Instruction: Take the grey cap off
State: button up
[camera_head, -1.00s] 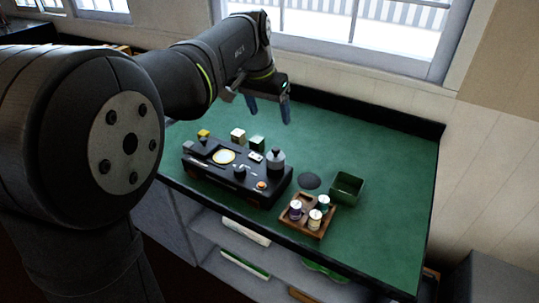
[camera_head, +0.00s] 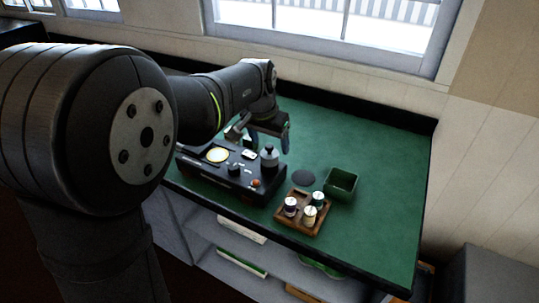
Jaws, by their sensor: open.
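The grey cap (camera_head: 269,159) is a short grey cylinder with a dark knob on top. It stands upright at the right end of the black panel box (camera_head: 215,180) on the green table. My gripper (camera_head: 267,140) is open, with its fingers pointing down, just above and behind the cap in this view. I cannot tell how far the fingers are from the cap. The gripper and wrist hide part of the table behind the box.
A wooden tray (camera_head: 281,215) with several small lidded jars stands right of the box, near the front edge. A green open bin (camera_head: 341,184) and a dark round disc (camera_head: 304,177) lie behind it. The table's right side is clear.

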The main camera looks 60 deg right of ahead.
aim_at(268, 148)
jog(key=x, duration=0.5)
jog(key=shift+w+a+f, duration=0.1)
jog(key=shift+w, duration=0.3)
jog(key=c, duration=1)
